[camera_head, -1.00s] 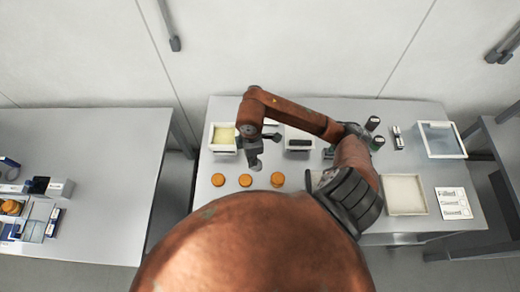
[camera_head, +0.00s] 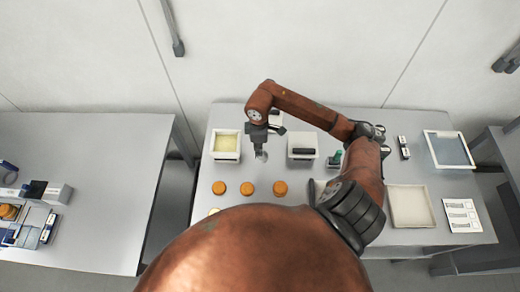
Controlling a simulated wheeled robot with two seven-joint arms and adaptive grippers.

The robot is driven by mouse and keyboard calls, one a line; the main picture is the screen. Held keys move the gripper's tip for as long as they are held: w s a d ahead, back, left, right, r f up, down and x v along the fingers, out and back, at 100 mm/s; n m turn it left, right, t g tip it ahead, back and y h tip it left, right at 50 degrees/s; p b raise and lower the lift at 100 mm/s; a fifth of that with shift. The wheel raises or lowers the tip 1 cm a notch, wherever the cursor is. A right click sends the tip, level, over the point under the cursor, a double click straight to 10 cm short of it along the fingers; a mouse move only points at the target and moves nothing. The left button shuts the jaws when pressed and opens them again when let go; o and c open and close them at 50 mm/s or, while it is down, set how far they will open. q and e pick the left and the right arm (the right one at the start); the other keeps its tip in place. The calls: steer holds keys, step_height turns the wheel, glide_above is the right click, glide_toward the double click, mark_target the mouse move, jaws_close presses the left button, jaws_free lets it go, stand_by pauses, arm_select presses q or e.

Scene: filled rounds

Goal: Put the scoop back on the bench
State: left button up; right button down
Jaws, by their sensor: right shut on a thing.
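My right gripper (camera_head: 261,145) hangs over the back of the grey bench (camera_head: 330,118), between a tub of yellow filling (camera_head: 226,143) and a white box with a dark handle (camera_head: 303,153). It is shut on a small grey thing, apparently the scoop (camera_head: 262,156), which points down. The fingers are small and partly hidden by the wrist. I cannot tell whether the scoop touches the bench. My left gripper is not in view.
Three orange-brown rounds (camera_head: 247,188) lie in a row in front of the gripper. A pale empty tray (camera_head: 410,206), a printed card (camera_head: 462,215) and a blue-grey tray (camera_head: 449,150) are at the right. A second table (camera_head: 100,180) stands left across a gap.

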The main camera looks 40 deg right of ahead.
steer(key=w+f, duration=0.1)
steer(key=f, duration=0.1)
steer(key=d+f+p, duration=0.1)
steer(key=f, duration=0.1)
steer(key=w+d+f+p, duration=0.1)
steer(key=f, duration=0.2)
steer(key=shift+w+d, duration=0.1)
steer(key=shift+w, duration=0.2)
steer(key=shift+f, duration=0.3)
steer(key=c, duration=1.9)
jaws_free()
steer(key=shift+r, duration=0.15)
step_height(320, 180, up, 12)
steer(key=b, duration=0.2)
steer(key=shift+b, duration=0.4)
